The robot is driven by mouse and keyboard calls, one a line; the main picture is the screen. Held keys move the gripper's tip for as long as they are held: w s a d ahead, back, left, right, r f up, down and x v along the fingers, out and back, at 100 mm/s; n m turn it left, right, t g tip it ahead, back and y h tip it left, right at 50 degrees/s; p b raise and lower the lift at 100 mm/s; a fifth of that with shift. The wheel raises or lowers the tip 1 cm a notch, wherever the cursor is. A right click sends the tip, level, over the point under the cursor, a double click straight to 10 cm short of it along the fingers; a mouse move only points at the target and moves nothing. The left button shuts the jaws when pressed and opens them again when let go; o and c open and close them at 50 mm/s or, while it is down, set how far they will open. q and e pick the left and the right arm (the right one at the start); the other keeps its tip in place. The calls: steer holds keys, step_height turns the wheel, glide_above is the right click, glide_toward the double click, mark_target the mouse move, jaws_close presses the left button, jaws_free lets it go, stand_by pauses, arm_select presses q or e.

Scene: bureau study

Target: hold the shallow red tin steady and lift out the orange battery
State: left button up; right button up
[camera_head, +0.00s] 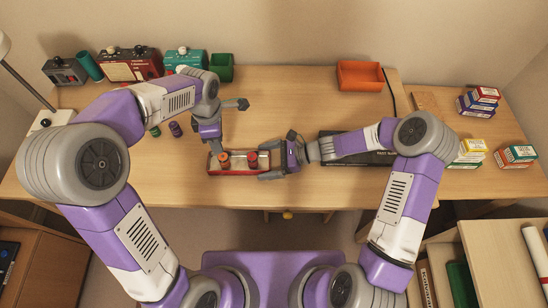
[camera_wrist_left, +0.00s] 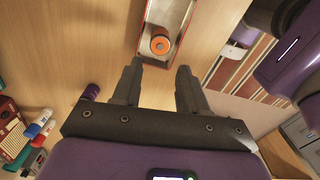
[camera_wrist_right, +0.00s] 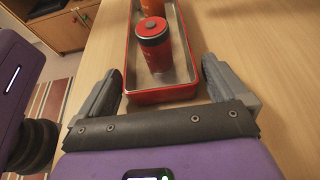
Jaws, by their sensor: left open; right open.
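The shallow red tin (camera_head: 238,174) lies on the desk near its front edge, long side left to right. The orange battery (camera_head: 224,161) stands upright in its left part; it also shows in the left wrist view (camera_wrist_left: 160,45). A red battery (camera_head: 252,160) stands in the right part, seen closer in the right wrist view (camera_wrist_right: 154,46). My left gripper (camera_head: 213,146) is open and empty, just above and behind the tin's left end. My right gripper (camera_head: 277,157) is open at the tin's right end, with its fingers apart on either side of that end.
A dark flat case (camera_head: 355,157) lies under my right forearm. Purple (camera_head: 176,129) and green (camera_head: 154,131) cylinders stand left of the tin. An orange bin (camera_head: 361,76) is at the back, small boxes (camera_head: 475,102) at the right.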

steer(key=c, duration=0.9)
